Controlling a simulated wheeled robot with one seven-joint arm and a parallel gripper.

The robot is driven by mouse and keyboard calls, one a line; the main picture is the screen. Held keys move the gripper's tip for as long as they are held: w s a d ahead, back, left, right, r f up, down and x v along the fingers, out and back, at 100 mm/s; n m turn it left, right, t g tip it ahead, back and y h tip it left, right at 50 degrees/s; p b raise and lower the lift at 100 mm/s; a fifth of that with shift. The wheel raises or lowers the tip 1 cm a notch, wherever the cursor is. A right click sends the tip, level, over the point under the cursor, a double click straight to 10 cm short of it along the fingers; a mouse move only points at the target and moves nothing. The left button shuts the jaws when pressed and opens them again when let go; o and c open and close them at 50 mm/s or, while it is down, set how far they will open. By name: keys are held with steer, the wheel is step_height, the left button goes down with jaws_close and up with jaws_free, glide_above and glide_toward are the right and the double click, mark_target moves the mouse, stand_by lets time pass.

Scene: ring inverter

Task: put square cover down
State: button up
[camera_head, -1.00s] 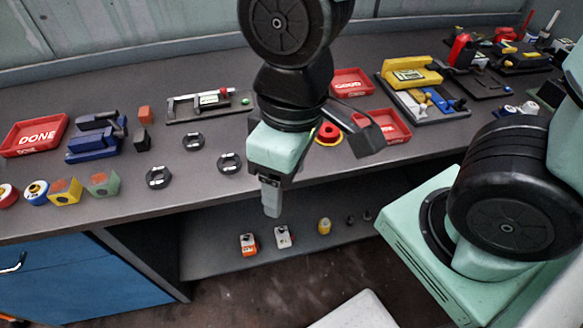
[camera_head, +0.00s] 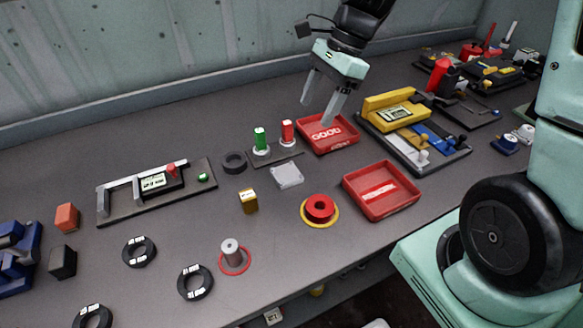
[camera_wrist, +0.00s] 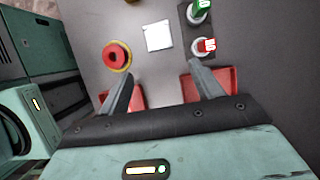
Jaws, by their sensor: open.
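A pale grey-white square cover (camera_head: 287,175) lies flat on the bench, and it also shows in the wrist view (camera_wrist: 158,36). My gripper (camera_head: 318,110) is open and empty above the bench, behind and to the right of the cover, near the red GOOD tray. In the wrist view, the two spread fingers (camera_wrist: 162,74) have nothing between them, and the cover lies beyond their tips.
A plate with a green and a red button (camera_head: 275,154) is close behind the cover. The red GOOD tray (camera_head: 338,143) is below my gripper. A red tray (camera_head: 386,205) and red stop button (camera_head: 320,208) are nearby, with a yellow block (camera_head: 248,201) to the left.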

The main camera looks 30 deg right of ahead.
mark_target(288, 173)
steer(key=x, duration=1.6)
steer(key=shift+s+a, duration=0.1)
steer(key=shift+s, duration=0.05)
steer(key=c, duration=0.9)
steer(key=shift+c, duration=0.2)
